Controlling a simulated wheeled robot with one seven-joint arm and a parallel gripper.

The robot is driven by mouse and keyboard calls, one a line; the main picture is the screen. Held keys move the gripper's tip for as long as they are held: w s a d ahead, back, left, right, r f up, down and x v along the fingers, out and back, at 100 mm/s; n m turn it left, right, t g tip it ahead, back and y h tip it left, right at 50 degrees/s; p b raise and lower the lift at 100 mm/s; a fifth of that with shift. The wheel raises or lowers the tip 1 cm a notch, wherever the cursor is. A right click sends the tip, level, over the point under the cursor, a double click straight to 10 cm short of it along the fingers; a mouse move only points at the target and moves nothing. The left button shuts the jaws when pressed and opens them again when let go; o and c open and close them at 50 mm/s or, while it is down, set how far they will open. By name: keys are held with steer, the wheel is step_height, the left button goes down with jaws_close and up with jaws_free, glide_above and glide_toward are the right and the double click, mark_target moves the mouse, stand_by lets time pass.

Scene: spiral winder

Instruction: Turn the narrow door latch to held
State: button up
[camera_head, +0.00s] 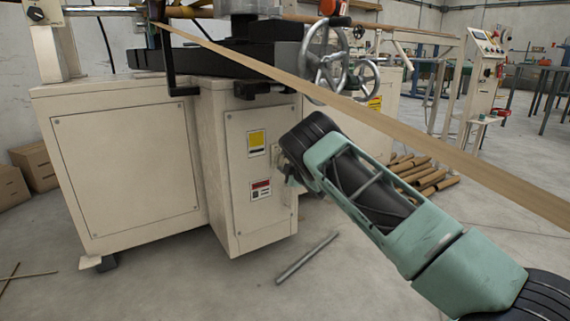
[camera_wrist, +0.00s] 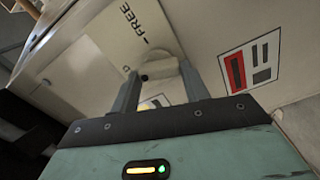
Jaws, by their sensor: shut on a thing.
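The narrow door (camera_head: 265,215) is the cream front panel of the machine's middle cabinet. It carries a yellow label and a red-and-white label. In the wrist view the pale latch (camera_wrist: 158,67) sits on the door below the printed word FREE (camera_wrist: 130,20) and a short dash mark. My gripper (camera_wrist: 158,78) has its two fingers on either side of the latch and is shut on it. In the head view my gripper (camera_head: 287,172) is at the door's right edge, mostly hidden by my wrist. The latch's exact angle is hard to tell.
A wide cream panel (camera_head: 125,170) is left of the narrow door. Handwheels (camera_head: 330,55) stand above, and a long tan strip (camera_head: 400,135) runs diagonally over my arm. Cardboard tubes (camera_head: 425,175) lie behind my arm. A grey bar (camera_head: 307,257) lies on the floor.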

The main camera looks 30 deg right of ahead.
steer(key=shift+f+n, duration=0.1)
steer(key=shift+n, duration=1.5)
steer(key=o, duration=1)
steer(key=shift+s, duration=0.1)
steer(key=s+p, duration=0.2)
steer(key=s, duration=0.3)
steer(key=s+p, duration=0.2)
steer(key=s, duration=0.4)
steer(key=s+p, duration=0.2)
steer(key=s, duration=0.4)
steer(key=shift+s+d, duration=0.15)
steer(key=shift+d, duration=0.1)
